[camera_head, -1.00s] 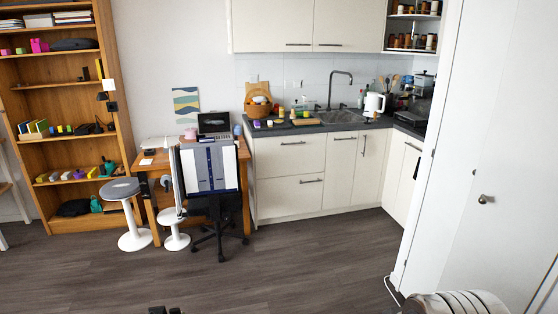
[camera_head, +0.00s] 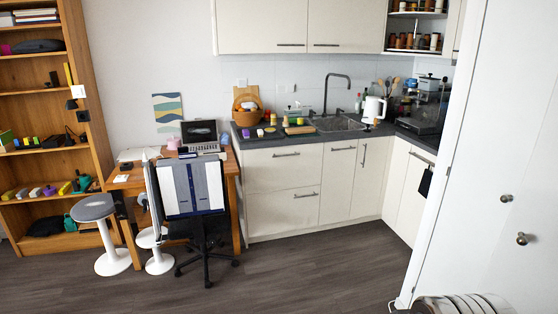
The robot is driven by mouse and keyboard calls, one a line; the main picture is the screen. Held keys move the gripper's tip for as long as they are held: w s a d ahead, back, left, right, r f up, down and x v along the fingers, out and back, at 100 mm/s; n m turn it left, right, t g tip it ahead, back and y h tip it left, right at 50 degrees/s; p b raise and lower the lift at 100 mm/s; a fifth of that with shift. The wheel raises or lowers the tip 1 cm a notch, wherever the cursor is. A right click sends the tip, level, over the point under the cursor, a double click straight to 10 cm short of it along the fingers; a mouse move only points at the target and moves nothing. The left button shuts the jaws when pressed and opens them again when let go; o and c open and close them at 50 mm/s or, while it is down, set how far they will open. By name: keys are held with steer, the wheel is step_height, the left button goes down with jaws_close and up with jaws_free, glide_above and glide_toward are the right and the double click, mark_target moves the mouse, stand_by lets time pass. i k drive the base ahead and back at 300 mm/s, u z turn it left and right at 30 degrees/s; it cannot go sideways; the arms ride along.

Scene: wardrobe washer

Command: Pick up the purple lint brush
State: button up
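I cannot make out a purple lint brush for certain. A small purple item (camera_head: 49,190) lies on the lower shelf of the bookcase at the left, too small to identify. Another small purplish item (camera_head: 245,133) sits on the kitchen counter (camera_head: 300,139), in front of a basket (camera_head: 247,113), also too small to identify. My gripper is not in view.
A desk (camera_head: 230,165) with a laptop (camera_head: 199,135) has an office chair (camera_head: 200,195) and stools (camera_head: 92,209) in front. The bookcase (camera_head: 88,100) stands left. A white door (camera_head: 500,170) and a rounded metallic object (camera_head: 460,304) are at right. The middle floor is clear.

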mark_target(246, 134)
steer(key=u, duration=0.2)
steer(key=i, duration=2.15)
steer(key=u, duration=0.4)
